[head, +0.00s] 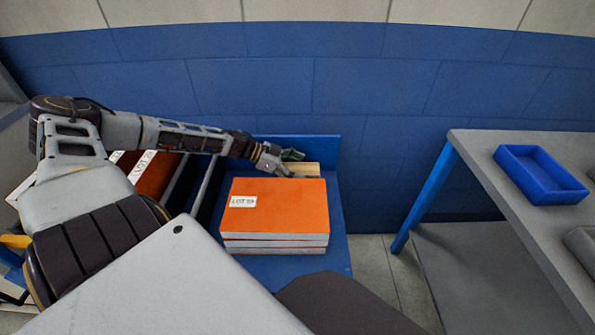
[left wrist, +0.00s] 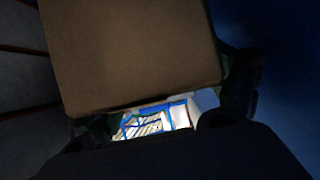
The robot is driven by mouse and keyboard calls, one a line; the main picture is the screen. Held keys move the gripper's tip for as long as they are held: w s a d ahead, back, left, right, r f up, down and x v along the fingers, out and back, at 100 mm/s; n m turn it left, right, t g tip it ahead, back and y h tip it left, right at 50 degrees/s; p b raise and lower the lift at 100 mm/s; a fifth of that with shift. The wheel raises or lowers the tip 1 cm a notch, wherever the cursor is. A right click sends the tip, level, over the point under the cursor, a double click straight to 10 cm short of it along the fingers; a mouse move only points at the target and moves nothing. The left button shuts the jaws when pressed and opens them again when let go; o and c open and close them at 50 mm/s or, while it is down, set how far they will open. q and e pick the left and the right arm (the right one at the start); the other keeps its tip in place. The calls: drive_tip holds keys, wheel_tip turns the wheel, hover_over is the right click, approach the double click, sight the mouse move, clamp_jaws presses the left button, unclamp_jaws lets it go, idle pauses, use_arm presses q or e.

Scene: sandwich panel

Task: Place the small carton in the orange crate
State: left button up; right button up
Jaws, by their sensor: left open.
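A tan, box-like piece (head: 305,169), which looks like the small carton, shows just behind the stack of orange panels; most of it is hidden by the stack and my gripper. My left gripper (head: 284,160) is right at its left end. In the left wrist view a plain brown face of the carton (left wrist: 135,50) fills the upper middle, with the dark fingers of the left gripper (left wrist: 165,100) on either side of it. The fingers are open; whether they touch it I cannot tell. No orange crate can be made out. My right gripper is not in view.
A stack of orange-topped panels (head: 285,205) with a white lot label lies on a blue stand (head: 338,235). Another orange stack (head: 158,175) is at the left, partly behind my arm. A grey table (head: 500,165) at the right holds an empty blue tray (head: 540,180).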

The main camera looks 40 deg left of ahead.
use_arm(q)
drive_tip(key=c, duration=0.9)
drive_tip(key=shift+s, duration=0.1)
drive_tip(key=shift+c, duration=1.1)
drive_tip(key=shift+f, duration=0.1)
drive_tip(key=shift+c, duration=0.6)
